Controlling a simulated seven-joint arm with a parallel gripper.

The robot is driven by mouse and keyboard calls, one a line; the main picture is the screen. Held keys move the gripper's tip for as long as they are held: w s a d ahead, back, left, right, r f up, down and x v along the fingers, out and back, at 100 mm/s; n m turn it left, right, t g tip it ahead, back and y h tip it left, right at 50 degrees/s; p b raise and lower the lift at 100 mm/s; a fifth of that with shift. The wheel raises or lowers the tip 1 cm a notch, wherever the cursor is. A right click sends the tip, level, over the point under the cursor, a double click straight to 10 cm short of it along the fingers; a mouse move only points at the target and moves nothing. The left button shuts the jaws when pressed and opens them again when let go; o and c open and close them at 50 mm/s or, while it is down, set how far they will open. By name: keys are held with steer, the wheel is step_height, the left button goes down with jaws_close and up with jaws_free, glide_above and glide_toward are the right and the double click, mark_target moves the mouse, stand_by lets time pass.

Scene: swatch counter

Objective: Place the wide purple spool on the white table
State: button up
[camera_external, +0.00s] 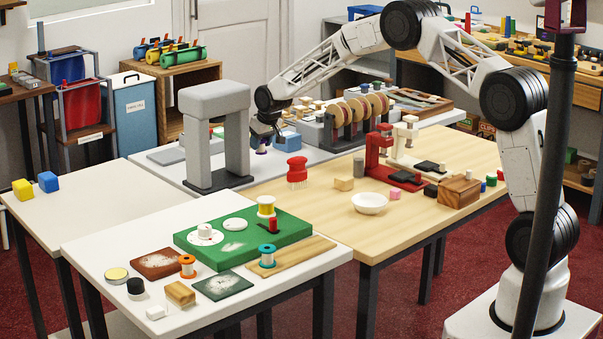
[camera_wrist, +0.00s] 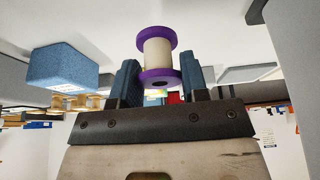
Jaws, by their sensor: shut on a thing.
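The wide purple spool (camera_wrist: 156,55) has purple flanges and a pale winding. In the wrist view one flange is between the fingers of my gripper (camera_wrist: 163,82), which is shut on it, and the other end sticks out past the fingertips. In the external view my gripper (camera_external: 264,130) is low over the back pale table (camera_external: 172,168), with the spool (camera_external: 262,149) small beneath it. I cannot tell whether the spool touches the surface. The front white table (camera_external: 92,243) carries a green board, and another white table (camera_external: 70,205) stands at the left.
A grey arch (camera_external: 214,98) stands just left of my gripper. A blue box (camera_external: 287,140) is close on its right and shows in the wrist view (camera_wrist: 60,67). A rack of discs (camera_external: 352,112) stands farther right. The left table is mostly bare around yellow (camera_external: 22,189) and blue cubes (camera_external: 48,181).

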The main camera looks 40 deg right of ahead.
steer(key=shift+s+d+r, duration=0.25)
steer(key=shift+s, duration=0.4)
steer(key=s+d+m, duration=0.1)
steer(key=s+d, duration=0.1)
steer(key=s, duration=1.6)
steer(key=s+d+m+h, duration=0.1)
steer(key=s+d, duration=0.1)
steer(key=s, duration=1.6)
steer(key=s+d+m, duration=0.1)
steer(key=s+d, duration=0.1)
steer(key=s, duration=1.6)
steer(key=shift+s+d+r+m, duration=0.2)
steer(key=shift+s+r+m, duration=0.05)
steer(key=shift+r+m, duration=0.1)
steer(key=w, duration=0.5)
steer(key=w+d+f, duration=0.1)
steer(key=w, duration=0.4)
steer(key=w+d, duration=0.1)
steer(key=w, duration=0.5)
steer(key=shift+f, duration=0.3)
